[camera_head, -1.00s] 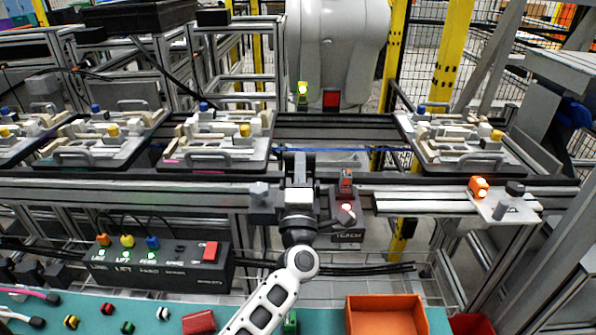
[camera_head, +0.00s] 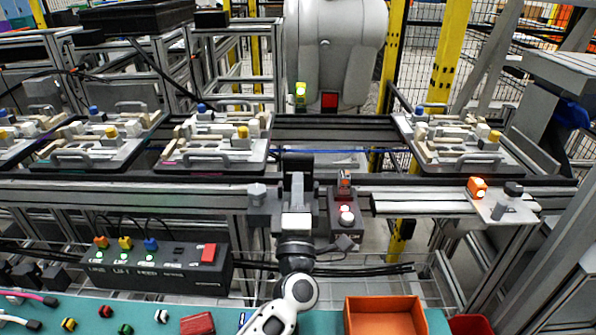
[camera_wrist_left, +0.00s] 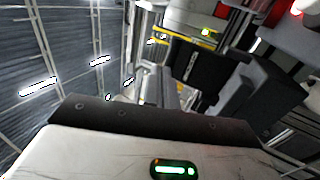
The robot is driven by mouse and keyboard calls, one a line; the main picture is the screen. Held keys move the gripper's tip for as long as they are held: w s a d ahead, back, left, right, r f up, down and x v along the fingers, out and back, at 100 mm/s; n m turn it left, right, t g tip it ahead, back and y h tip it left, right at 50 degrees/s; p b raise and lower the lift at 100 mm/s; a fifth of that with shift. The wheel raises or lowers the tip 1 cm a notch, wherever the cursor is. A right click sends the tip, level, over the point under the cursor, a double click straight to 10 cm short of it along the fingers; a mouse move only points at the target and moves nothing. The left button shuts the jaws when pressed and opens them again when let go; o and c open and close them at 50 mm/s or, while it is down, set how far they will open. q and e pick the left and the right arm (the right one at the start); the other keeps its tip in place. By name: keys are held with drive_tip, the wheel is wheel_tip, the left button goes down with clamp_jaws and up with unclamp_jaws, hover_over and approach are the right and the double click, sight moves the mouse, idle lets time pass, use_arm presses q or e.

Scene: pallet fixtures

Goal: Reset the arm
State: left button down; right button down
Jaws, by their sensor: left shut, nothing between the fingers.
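My left gripper (camera_head: 297,166) is in the middle of the head view, in front of the conveyor rail, its white and black arm coming up from the bottom edge. It is shut and empty. In the left wrist view, dark gripper parts (camera_wrist_left: 225,82) show at upper right. A dark button box (camera_head: 345,220) stands just right of the gripper, with an orange-topped switch and a lit button; the two look apart. My right gripper is not in view.
Fixture pallets (camera_head: 218,140) sit on the conveyor at left, and another pallet (camera_head: 462,142) at right. A black control box (camera_head: 160,268) with coloured buttons is at lower left. An orange bin (camera_head: 385,312) stands on the teal table (camera_head: 235,318). Small coloured parts lie on it at left.

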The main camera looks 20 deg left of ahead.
use_arm(q)
drive_tip(key=s+d+f+m+g+h, duration=0.2)
drive_tip(key=s+d+f+m+h, duration=0.2)
drive_tip(key=s+f+m+h, duration=0.4)
drive_tip(key=s+d+f+m+g+h, duration=0.35)
drive_tip(key=f+m+h, duration=0.2)
drive_tip(key=m, duration=0.55)
drive_tip(key=s+a+f+m+g+y, duration=0.1)
drive_tip(key=s+f+m+g, duration=0.4)
drive_tip(key=s+f, duration=0.5)
drive_tip(key=shift+s+m+y, duration=0.45)
drive_tip(key=shift+s+m, duration=0.05)
drive_tip(key=shift+m, duration=0.1)
